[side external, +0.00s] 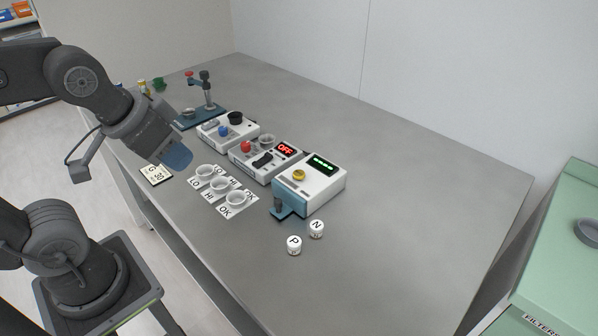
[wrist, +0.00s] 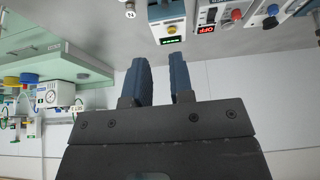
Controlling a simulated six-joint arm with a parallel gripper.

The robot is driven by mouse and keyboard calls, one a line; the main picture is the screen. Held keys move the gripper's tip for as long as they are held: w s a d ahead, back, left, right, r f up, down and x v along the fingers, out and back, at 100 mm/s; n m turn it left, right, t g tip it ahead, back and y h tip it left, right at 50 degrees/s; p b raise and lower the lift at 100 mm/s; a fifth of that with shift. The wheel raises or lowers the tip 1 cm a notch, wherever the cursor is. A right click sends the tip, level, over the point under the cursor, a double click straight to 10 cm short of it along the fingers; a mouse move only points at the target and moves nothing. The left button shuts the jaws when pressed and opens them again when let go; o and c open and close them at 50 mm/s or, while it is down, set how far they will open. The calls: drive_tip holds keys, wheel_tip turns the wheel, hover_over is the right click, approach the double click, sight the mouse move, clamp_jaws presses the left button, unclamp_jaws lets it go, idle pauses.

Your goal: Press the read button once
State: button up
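A white box (side external: 323,178) with a green-lit display and a yellow round button (side external: 299,175) stands on the grey bench, with a blue holder at its front. No "read" label is legible. The yellow button also shows in the wrist view (wrist: 171,29), above the green display. Another white box (side external: 262,160) has a red button (side external: 246,147), a black switch and a display reading OFF. A third box (side external: 227,131) has a blue button (side external: 223,131) and a black knob. My gripper (wrist: 160,62) is open and empty, its blue fingers apart, left of the boxes and clear of them.
Two white pots, P (side external: 294,245) and N (side external: 316,229), stand nearer. A blue-based stand (side external: 207,107) is farther back. The right of the bench (side external: 420,200) is clear.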

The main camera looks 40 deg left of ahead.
clamp_jaws()
idle(1.4)
